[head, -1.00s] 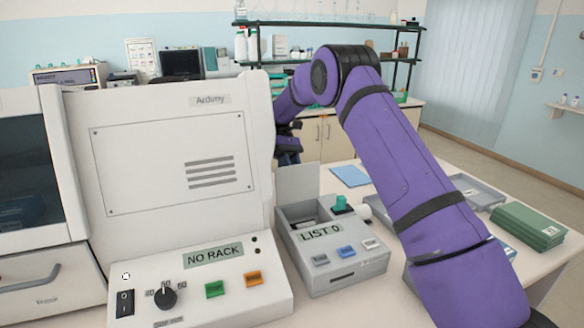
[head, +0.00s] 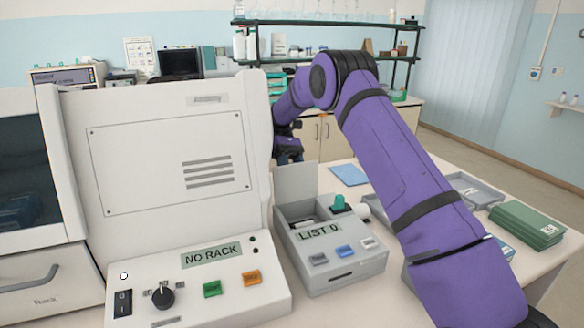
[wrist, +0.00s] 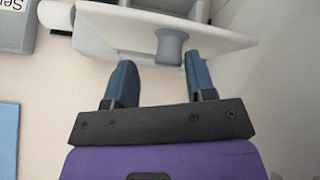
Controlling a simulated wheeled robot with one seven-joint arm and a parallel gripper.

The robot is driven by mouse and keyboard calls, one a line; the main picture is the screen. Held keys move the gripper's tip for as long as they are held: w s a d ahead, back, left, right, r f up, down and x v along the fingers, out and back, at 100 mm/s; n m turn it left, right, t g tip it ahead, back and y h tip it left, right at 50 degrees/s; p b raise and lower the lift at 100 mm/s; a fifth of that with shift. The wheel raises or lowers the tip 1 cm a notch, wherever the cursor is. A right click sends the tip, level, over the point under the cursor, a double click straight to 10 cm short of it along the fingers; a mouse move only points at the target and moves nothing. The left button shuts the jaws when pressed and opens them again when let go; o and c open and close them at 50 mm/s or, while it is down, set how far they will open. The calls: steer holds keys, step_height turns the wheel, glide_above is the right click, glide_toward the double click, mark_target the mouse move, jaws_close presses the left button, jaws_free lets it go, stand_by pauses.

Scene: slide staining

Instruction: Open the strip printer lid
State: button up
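The strip printer (head: 335,268) is the grey box marked LIST 0, on the bench right of the large white machine. Its lid (head: 297,182) stands upright at the back of the box, and the inside shows open in front of it. In the wrist view, a white panel, apparently this lid (wrist: 110,30), crosses the top with a grey knob (wrist: 171,47) on it. My gripper (wrist: 160,62) is open, its two blue fingers apart on either side below the knob. No grip on the knob shows. In the head view the fingertips are hidden behind the machine and lid.
The white machine (head: 165,165) with a NO RACK display stands close on the left. A green-topped item (head: 340,203) sits at the printer's right.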

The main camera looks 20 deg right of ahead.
steer(key=shift+a+r, duration=0.1)
steer(key=shift+a, duration=0.05)
steer(key=shift+r, duration=0.1)
steer(key=s+r, duration=0.2)
steer(key=s, duration=0.6)
steer(key=s+r, duration=0.2)
steer(key=s, duration=0.6)
steer(key=shift+a+r, duration=0.35)
steer(key=shift+a, duration=0.05)
